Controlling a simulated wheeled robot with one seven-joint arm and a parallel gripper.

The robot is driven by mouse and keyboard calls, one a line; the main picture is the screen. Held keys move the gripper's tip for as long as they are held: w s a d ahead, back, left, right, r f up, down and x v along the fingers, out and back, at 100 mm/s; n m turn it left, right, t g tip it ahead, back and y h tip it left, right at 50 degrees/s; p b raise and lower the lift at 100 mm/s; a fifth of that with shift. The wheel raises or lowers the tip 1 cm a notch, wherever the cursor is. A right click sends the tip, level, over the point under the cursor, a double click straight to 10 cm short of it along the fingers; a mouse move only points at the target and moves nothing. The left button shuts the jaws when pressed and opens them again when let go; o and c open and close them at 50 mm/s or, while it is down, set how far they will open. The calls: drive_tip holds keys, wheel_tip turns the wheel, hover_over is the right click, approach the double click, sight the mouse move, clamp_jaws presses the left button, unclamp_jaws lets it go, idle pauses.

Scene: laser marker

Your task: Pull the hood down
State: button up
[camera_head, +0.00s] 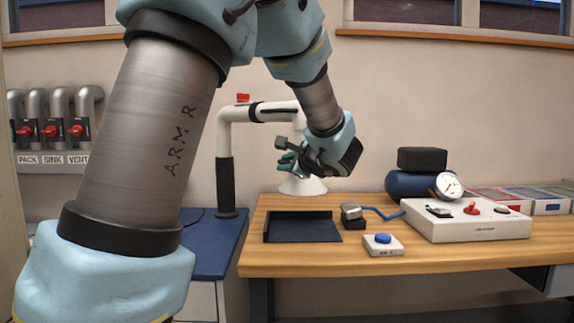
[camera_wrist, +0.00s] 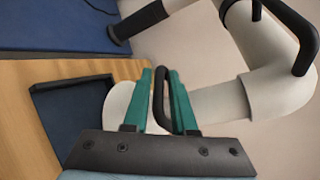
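The hood is a white jointed pipe arm ending in a white cone (camera_head: 303,187) that hangs over the back of the wooden bench. My gripper (camera_head: 286,163) is in front of the hood's vertical pipe, above the cone. In the wrist view, the teal fingers of my gripper (camera_wrist: 161,78) stand apart on either side of a black loop handle (camera_wrist: 159,98). Some space shows between the fingers and the handle, so I see no firm hold. The hood's pale pipe and cone (camera_wrist: 118,105) lie behind the fingers. My wrist hides part of the hood in the head view.
A black open-sided tray (camera_head: 300,230) lies on the bench below the cone. Labelled valve pipes (camera_head: 53,125) are on the left wall.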

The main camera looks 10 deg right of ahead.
drive_tip(key=shift+o, duration=1.3)
drive_tip(key=shift+d, duration=0.1)
drive_tip(key=b+v, duration=0.1)
drive_tip(key=v, duration=0.9)
drive_tip(key=shift+s, duration=0.4)
drive_tip(key=shift+r, duration=0.1)
drive_tip(key=s+a+f+n+g+y+p, duration=0.2)
drive_tip(key=a+f+n+g+p, duration=0.55)
drive_tip(key=a, duration=0.75)
drive_tip(key=s+a+f+n+g+h+p, duration=0.3)
drive_tip(key=s+a+f+n+g+h, duration=0.3)
drive_tip(key=s+a+n, duration=0.3)
drive_tip(key=f+n, duration=0.1)
drive_tip(key=n, duration=0.2)
drive_tip(key=shift+f+p, duration=0.4)
